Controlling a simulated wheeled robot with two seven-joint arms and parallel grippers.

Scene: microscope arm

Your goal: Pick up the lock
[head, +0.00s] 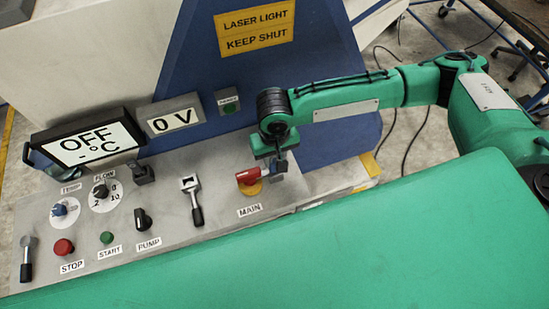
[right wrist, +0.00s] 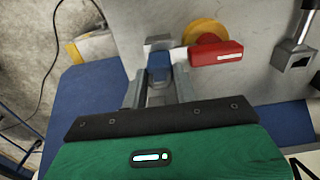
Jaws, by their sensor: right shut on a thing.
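My right gripper (head: 278,165) is over the panel, just right of the red MAIN switch handle (head: 247,176). In the right wrist view its two grey fingers (right wrist: 159,88) are closed on a small blue block-like thing with grey parts, which looks like the lock (right wrist: 159,68). The lock is close to the panel, beside the red handle (right wrist: 215,52) and its yellow disc (right wrist: 206,31). I cannot tell whether it touches the panel or is still fastened to something. In the head view the lock is mostly hidden by the gripper. My left gripper is not in view.
The grey panel (head: 130,203) carries a lever (head: 193,200), knobs, a red STOP button (head: 64,247) and a green START button (head: 106,237). An OFF display (head: 88,144) and a 0 V display (head: 174,118) stand behind. A blue housing (head: 240,70) rises behind the gripper.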

